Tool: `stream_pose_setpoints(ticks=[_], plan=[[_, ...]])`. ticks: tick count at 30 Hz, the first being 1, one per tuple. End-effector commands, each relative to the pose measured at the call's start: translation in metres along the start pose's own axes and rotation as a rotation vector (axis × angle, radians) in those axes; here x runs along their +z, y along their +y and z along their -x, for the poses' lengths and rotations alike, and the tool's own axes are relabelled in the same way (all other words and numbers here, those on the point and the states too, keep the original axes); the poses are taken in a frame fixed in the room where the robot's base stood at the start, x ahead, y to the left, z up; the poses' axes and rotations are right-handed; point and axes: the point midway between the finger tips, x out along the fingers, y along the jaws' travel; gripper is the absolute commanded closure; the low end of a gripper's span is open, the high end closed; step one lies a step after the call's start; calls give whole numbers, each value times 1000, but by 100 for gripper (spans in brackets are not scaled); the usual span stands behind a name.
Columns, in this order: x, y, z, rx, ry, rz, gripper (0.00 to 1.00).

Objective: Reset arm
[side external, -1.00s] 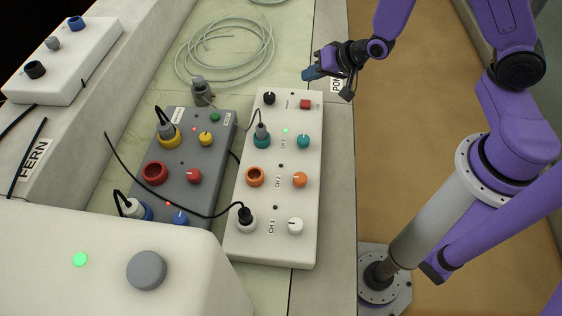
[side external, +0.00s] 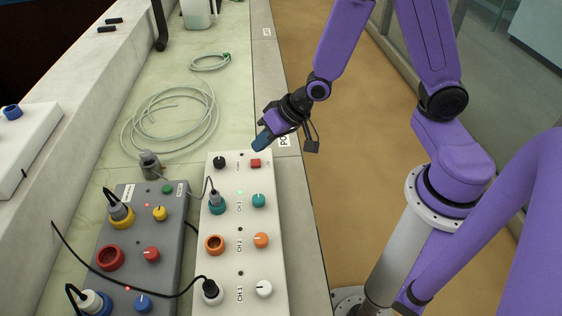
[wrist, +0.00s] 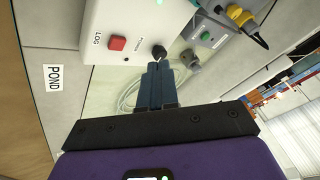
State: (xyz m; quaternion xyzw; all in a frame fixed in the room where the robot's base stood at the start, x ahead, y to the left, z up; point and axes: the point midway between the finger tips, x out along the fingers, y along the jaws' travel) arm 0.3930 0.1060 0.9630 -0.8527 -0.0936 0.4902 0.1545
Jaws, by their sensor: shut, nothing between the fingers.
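My gripper (side external: 262,141) is shut and empty. In the side external view it hangs in the air just above the far end of the white channel box (side external: 273,289). In the wrist view the closed fingertips (wrist: 159,68) overlap the area just below the black knob (wrist: 159,52); I cannot tell the gap. The white box carries a red button (side external: 256,163), teal, orange and white knobs and sockets, and a lit green lamp (side external: 239,192). A grey plug sits in the teal socket and a black plug in the white socket.
A grey box (side external: 133,237) with cabled plugs stands left of the white box. A loose grey connector (side external: 149,165) and coiled tubing (side external: 172,115) lie behind. A bottle (side external: 198,12) stands at the far end. The bench edge drops to a brown floor (side external: 285,60) at right.

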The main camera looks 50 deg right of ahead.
Motion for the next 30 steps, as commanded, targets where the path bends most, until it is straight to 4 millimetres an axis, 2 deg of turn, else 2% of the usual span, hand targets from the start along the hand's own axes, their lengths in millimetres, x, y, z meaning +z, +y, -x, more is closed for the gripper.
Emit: stream_pose_setpoints(ticks=[1,3,8,13,18,21,24,30], plan=[[10,-11,14,-7,-42,76,100],[26,-21,32,-6,-111,185,100],[63,-33,80,-3,-263,445,100],[99,-28,135,-1,-415,725,100],[124,-11,184,3,-542,969,100],[132,-1,204,8,-594,1067,100],[136,6,215,12,-627,1125,100],[138,10,220,16,-644,1150,100]])
